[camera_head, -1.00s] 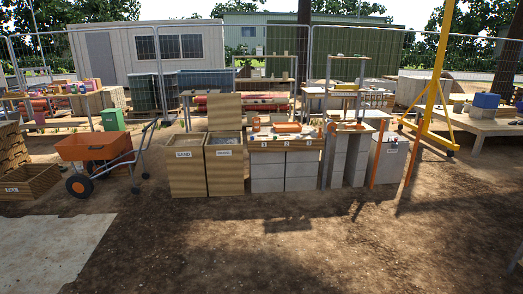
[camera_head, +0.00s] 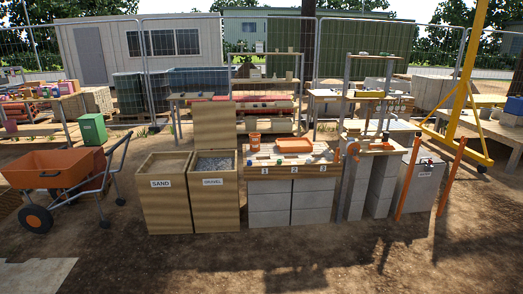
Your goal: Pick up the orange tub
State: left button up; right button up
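A shallow orange tub (camera_head: 294,146) sits on top of the block bench (camera_head: 290,172) whose front carries the labels 1, 2 and 3. A small orange bucket-like container (camera_head: 254,141) stands just left of it on the same top. Several small items lie along the front of that top, too small to tell. Neither of my grippers is in view.
Open bins marked sand (camera_head: 165,195) and gravel (camera_head: 214,195) stand left of the bench. An orange wheelbarrow (camera_head: 50,166) is at far left. Right are a block stand (camera_head: 358,190), orange posts (camera_head: 451,175) and a grey water box (camera_head: 421,185). Bare ground in front is clear.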

aim_at(254, 138)
jog(key=i, duration=1.85)
jog(key=i+l+u, duration=0.1)
jog(key=i, duration=0.85)
jog(key=i+l, duration=0.1)
jog(key=i, duration=0.8)
jog(key=i+u, duration=0.1)
jog(key=i, duration=0.85)
jog(key=l, duration=0.1)
